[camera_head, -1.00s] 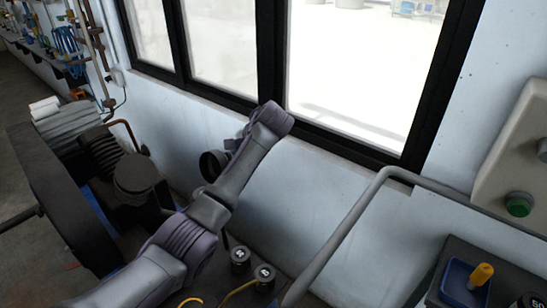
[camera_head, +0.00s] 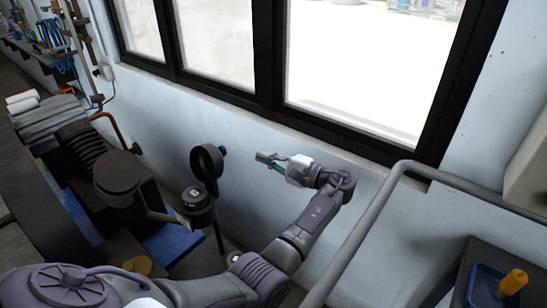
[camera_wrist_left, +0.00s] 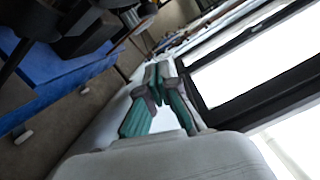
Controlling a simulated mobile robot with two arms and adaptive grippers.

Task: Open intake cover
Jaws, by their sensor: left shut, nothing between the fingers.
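I cannot tell for sure which part is the intake cover. A dark round ring-like piece (camera_head: 207,162) stands in front of the wall, beside the dark compressor machine (camera_head: 118,178). A dark cylinder (camera_head: 197,198) with a pale top mark sits just below it. My left gripper (camera_head: 262,157) is shut and empty, to the right of the round piece and apart from it in the picture, its fingers pointing left. In the left wrist view the teal-sided fingers (camera_wrist_left: 154,84) are together, with nothing seen between them. My right gripper is not in view.
A grey rail (camera_head: 352,238) rises beside my left arm on the right. A blue tray (camera_head: 480,287) with an orange-yellow handle (camera_head: 513,281) sits at lower right. The black-framed window (camera_head: 268,60) and pale wall lie behind. The machine has a blue base (camera_head: 178,243).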

